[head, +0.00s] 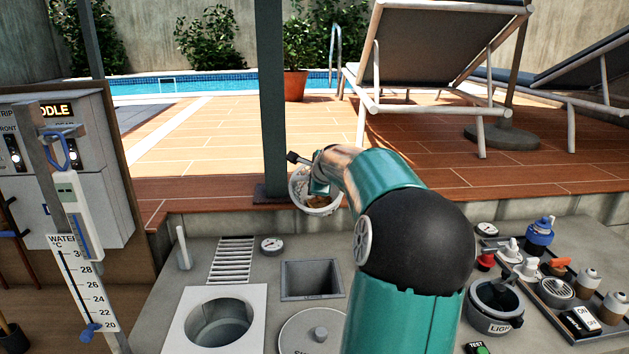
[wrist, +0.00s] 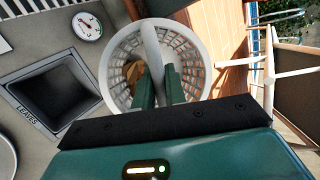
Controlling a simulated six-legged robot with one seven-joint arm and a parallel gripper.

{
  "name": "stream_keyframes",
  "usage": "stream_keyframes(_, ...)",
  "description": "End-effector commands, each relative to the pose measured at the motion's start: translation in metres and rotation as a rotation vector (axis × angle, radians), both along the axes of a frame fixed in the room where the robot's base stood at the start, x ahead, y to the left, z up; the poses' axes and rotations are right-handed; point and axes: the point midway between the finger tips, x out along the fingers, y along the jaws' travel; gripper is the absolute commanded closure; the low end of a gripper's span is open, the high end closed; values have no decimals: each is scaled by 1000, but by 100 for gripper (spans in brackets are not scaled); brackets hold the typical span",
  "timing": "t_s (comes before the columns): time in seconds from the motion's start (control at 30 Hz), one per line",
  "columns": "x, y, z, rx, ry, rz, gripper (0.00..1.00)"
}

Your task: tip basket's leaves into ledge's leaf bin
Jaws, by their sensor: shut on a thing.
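The white skimmer basket (head: 314,203) is at the end of my arm in the head view, with brown leaves showing inside. In the wrist view the basket (wrist: 197,88) has slotted walls, and a brown leaf shows at its left inside. My gripper (wrist: 157,80) is shut on the basket's white handle, which arches over its mouth. The leaf bin (wrist: 55,92) is a dark square opening in the grey ledge, labelled LEAVES. The basket is beside the bin, to its right in the wrist view. In the head view the bin (head: 311,280) is nearer than the basket.
A dark post (head: 271,90) stands close behind the basket. A round open well (head: 222,322), a slotted grate (head: 232,260) and a gauge (head: 271,245) lie left of the bin. A lidded round cover (head: 318,333) is in front. A cluttered tray (head: 560,290) is at right.

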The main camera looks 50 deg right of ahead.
Motion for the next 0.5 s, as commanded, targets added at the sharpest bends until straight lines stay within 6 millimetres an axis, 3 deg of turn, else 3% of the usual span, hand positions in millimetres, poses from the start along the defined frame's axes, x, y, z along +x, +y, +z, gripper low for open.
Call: stream_keyframes(0.5, -11, 17, 1, -234, -109, -4, 100)
